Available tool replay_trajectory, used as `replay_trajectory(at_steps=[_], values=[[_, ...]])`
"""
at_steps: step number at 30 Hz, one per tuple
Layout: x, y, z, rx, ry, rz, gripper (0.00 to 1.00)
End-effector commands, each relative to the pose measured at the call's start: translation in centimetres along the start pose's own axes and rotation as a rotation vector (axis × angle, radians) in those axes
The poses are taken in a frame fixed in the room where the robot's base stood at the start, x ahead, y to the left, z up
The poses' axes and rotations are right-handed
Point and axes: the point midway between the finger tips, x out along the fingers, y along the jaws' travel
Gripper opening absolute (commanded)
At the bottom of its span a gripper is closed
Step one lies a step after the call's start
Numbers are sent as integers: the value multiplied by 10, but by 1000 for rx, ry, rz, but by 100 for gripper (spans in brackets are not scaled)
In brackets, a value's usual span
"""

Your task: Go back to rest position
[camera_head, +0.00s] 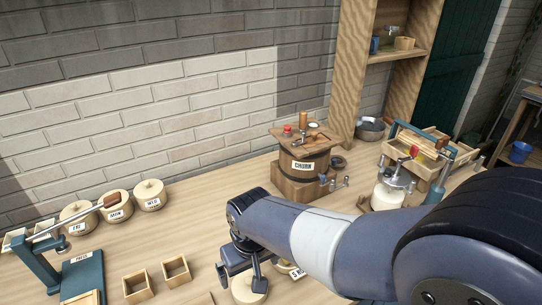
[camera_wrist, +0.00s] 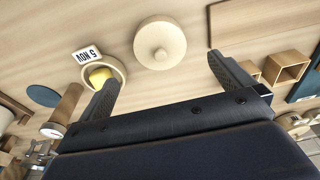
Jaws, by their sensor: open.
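My gripper (camera_head: 243,268) is over the front middle of the table in the head view, with its fingers pointing down. In the wrist view my gripper (camera_wrist: 162,68) has its two fingers spread wide with nothing between them. A round wooden lid with a knob (camera_wrist: 160,43) lies on the table beyond the fingertips. In the head view the lid (camera_head: 250,289) shows below my gripper, and my arm partly hides the dish.
The wooden churn (camera_head: 303,166) stands behind my arm. A blue press (camera_head: 82,276) and several round day-labelled pots (camera_head: 116,206) are at left. Two small square boxes (camera_head: 176,271) sit near the front. A glass jar (camera_head: 389,190) is at right, close to my arm.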

Motion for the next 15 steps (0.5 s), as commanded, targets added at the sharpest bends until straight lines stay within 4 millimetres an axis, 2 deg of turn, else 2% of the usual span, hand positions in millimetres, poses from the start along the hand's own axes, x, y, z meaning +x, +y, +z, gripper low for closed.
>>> replay_trajectory(at_steps=[1,6,15], values=[[11,0,1,0,-7,1,100],[43,0,2,0,-7,1,100],[91,0,1,0,-5,1,100]])
